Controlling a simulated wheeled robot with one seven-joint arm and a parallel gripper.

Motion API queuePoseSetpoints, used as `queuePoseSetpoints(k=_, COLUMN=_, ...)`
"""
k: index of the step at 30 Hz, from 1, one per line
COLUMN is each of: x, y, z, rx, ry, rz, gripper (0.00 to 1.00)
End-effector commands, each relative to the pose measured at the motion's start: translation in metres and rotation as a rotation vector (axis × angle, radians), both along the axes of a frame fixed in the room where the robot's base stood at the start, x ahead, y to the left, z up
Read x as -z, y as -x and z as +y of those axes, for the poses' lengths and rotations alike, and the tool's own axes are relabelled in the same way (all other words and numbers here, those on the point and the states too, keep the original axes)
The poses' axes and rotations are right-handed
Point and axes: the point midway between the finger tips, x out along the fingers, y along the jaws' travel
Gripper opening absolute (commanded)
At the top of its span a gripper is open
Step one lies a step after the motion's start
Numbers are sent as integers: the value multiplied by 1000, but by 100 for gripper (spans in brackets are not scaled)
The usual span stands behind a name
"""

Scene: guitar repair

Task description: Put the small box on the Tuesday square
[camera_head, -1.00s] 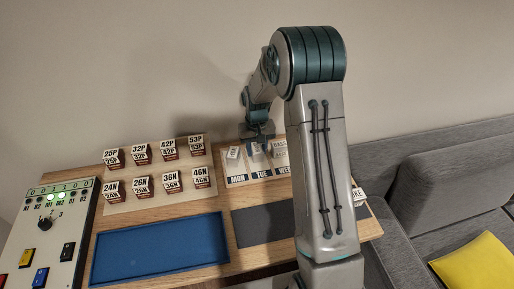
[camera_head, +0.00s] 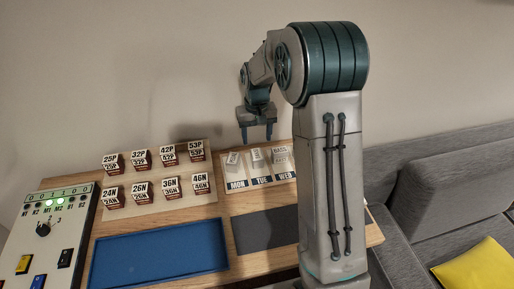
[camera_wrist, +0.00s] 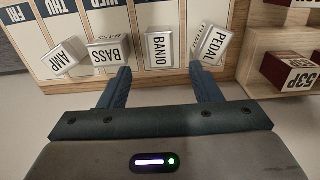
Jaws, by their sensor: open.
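The day board (camera_head: 243,173) shows MON, TUE and WED labels in the head view, a box behind each. The narrow white BANJO box (camera_wrist: 160,48) stands in the Tuesday column (camera_head: 262,174), behind the TUE label; it also shows in the head view (camera_head: 257,155). The similar PEDAL box (camera_wrist: 215,45) sits tilted in the Monday column (camera_head: 233,158). BASS (camera_wrist: 107,54) is in the Wednesday column and AMP (camera_wrist: 62,57) in the Thursday column. My gripper (camera_head: 257,138) is open and empty, above and behind the Tuesday box, apart from it.
A pale tray (camera_head: 160,204) with several dark red and white labelled blocks lies left of the board. A blue mat (camera_head: 160,250), a dark grey mat (camera_head: 265,228) and a control panel (camera_head: 45,240) are nearer. The wall is close behind the table.

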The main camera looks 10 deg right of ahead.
Motion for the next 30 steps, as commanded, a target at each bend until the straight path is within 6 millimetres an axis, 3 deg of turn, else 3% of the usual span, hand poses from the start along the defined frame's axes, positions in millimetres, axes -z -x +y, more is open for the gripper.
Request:
queuePoseSetpoints(k=3, x=-20, y=-1, z=0, rx=0, ry=0, rz=-3, gripper=58)
queuePoseSetpoints(k=8, x=-33, y=1, z=0, rx=0, ry=0, rz=-2, gripper=58)
queuePoseSetpoints(k=14, x=-57, y=25, z=1, rx=-1, ry=5, rz=-28, gripper=58)
queuePoseSetpoints(k=21, x=-95, y=90, z=1, rx=0, ry=12, rz=-89, gripper=58)
queuePoseSetpoints(k=30, x=-116, y=179, z=1, rx=3, ry=13, rz=-168, gripper=58)
